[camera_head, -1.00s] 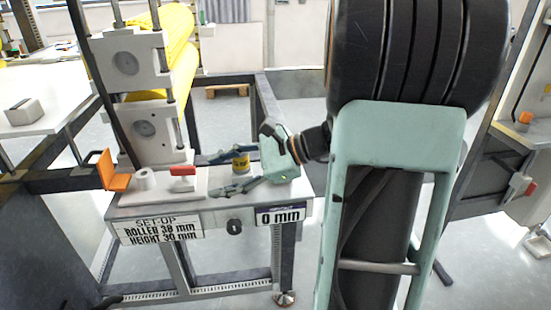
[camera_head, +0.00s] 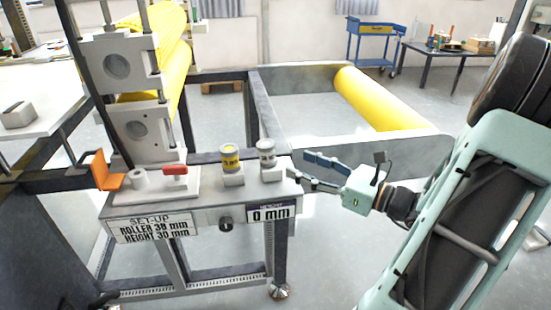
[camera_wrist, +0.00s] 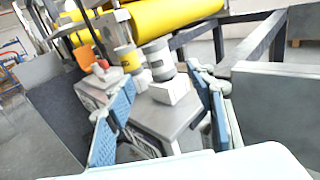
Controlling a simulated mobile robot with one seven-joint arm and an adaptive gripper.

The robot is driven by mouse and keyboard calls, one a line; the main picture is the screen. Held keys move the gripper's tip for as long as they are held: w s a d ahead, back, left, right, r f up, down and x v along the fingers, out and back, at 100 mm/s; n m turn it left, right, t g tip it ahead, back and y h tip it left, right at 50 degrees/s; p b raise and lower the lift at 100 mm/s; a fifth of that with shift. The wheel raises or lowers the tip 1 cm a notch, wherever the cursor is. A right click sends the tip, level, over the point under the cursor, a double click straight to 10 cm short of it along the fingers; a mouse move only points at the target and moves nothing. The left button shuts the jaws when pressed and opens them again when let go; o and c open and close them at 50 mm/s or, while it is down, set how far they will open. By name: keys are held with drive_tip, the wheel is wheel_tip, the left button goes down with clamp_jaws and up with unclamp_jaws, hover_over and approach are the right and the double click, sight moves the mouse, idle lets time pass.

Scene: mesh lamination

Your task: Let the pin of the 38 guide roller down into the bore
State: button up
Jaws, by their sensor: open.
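Two short upright rollers stand on separate white blocks on the bench. One has a yellow band (camera_head: 231,157); the other has a grey label (camera_head: 266,153). The label numbers are too small to read, so I cannot tell which is the 38. Both also show in the wrist view, yellow-banded (camera_wrist: 128,60) and grey (camera_wrist: 158,60). Their lower ends and any pins are hidden. My gripper (camera_head: 299,169) is open and empty, apart from and to the right of the grey-labelled roller. In the wrist view its blue pads (camera_wrist: 160,80) spread either side of that roller's block (camera_wrist: 172,91).
The sign (camera_head: 153,228) reads roller 38 mm; the display (camera_head: 269,213) reads 0 mm. A yellow roll (camera_head: 380,98) lies behind.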

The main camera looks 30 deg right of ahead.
sight(274, 153)
drive_tip(key=b+x, duration=0.2)
drive_tip(key=x, duration=0.8)
drive_tip(key=shift+w+f, duration=0.1)
drive_tip(key=shift+w, duration=0.1)
clamp_jaws()
